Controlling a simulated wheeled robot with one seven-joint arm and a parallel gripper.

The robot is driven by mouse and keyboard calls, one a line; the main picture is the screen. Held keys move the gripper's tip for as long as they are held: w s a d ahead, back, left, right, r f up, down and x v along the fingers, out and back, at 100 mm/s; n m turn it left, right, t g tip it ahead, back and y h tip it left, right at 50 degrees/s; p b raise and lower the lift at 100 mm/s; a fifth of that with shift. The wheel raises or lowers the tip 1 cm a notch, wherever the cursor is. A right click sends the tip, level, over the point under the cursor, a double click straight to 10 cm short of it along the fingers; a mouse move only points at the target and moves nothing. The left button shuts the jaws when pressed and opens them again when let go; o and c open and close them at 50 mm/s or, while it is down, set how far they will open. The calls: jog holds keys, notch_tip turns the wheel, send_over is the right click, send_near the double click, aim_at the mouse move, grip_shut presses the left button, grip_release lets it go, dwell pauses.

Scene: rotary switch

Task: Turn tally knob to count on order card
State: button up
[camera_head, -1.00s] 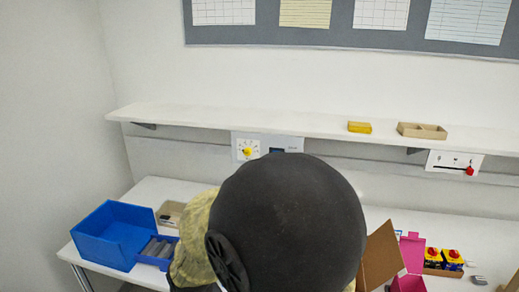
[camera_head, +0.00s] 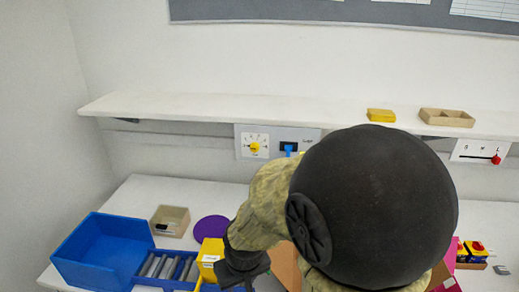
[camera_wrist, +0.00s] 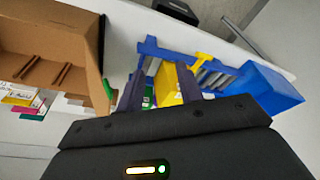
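A yellow knob (camera_head: 254,147) sits on a white dial panel with tick marks (camera_head: 245,136), mounted below the shelf at the back wall. The panel's grey right part has a dark window and a blue piece (camera_head: 289,148). The marks are too small to read. I cannot tell which card is the order card. My gripper (camera_wrist: 158,76) shows in the wrist view with its two dark fingers apart and nothing held between them. A yellow box (camera_wrist: 168,84) and a blue rack lie beyond the fingers. My gripper is well below and apart from the knob.
A blue bin (camera_head: 95,247), a beige tray (camera_head: 170,221) and a purple disc (camera_head: 211,229) are on the table at left. The shelf (camera_head: 250,106) overhangs the panel. A red-handled slider panel (camera_head: 480,151) is at right. A cardboard box (camera_wrist: 60,50) shows in the wrist view.

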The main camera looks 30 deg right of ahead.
jog(key=shift+o, duration=1.3)
jog(key=shift+s, duration=0.1)
jog(key=shift+o, duration=0.3)
jog(key=shift+w+a, duration=0.1)
jog(key=shift+w, duration=0.15)
jog(key=w+d+r+m+t+h+p, duration=0.1)
jog(key=w+m+t, duration=0.1)
jog(key=w, duration=0.3)
jog(key=w+d+m+t+p, duration=0.1)
jog(key=w+t, duration=0.1)
jog(key=w, duration=0.4)
jog(key=w+d+r+m+t+h+p, duration=0.1)
jog(key=w+m+t, duration=0.1)
jog(key=w, duration=0.4)
jog(key=shift+w+d+r+m+t+h+p, duration=0.1)
jog(key=shift+d+r+m+t+h+p, duration=0.2)
jog(key=shift+t+p, duration=0.1)
jog(key=w+d+r+m+t+h+p, duration=0.2)
jog(key=w+d+r+m+t+h, duration=0.2)
jog(key=h, duration=0.4)
notch_tip(320, 180, up, 3)
jog(key=w+d+t, duration=0.1)
jog(key=d, duration=0.1)
jog(key=shift+w+d+f+p, duration=0.15)
jog(key=shift+w+d+p, duration=0.2)
jog(key=shift+d+p, duration=0.05)
jog(key=shift+w+d, duration=0.1)
jog(key=shift+w, duration=0.05)
